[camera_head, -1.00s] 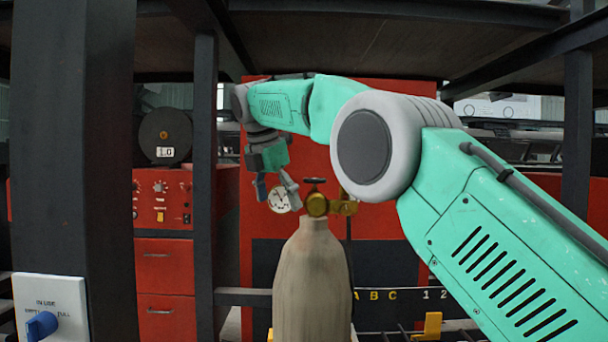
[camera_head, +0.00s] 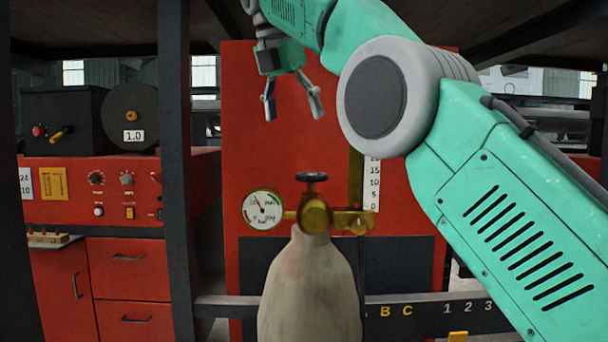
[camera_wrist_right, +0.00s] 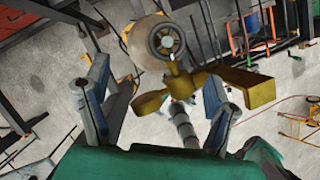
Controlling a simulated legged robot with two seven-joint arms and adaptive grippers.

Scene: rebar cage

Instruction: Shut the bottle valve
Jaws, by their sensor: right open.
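The gas bottle (camera_head: 310,292) stands upright, pale and worn, with a brass valve (camera_head: 315,214) on top. A dark round handwheel (camera_head: 312,177) tops the valve. A white pressure gauge (camera_head: 263,209) sits on its left and a brass outlet on its right. My right gripper (camera_head: 292,110) is open and empty, pointing down above the valve, apart from it. In the right wrist view the handwheel (camera_wrist_right: 166,42) shows ahead of the open fingers, near the top centre, with the brass fittings below and right of it. My left gripper is not in view.
A dark post (camera_head: 174,160) stands left of the bottle. A red cabinet with knobs (camera_head: 110,195) is further left. A red panel (camera_head: 250,130) stands behind the bottle. A dark rail with letters and numbers (camera_head: 430,308) runs at lower right.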

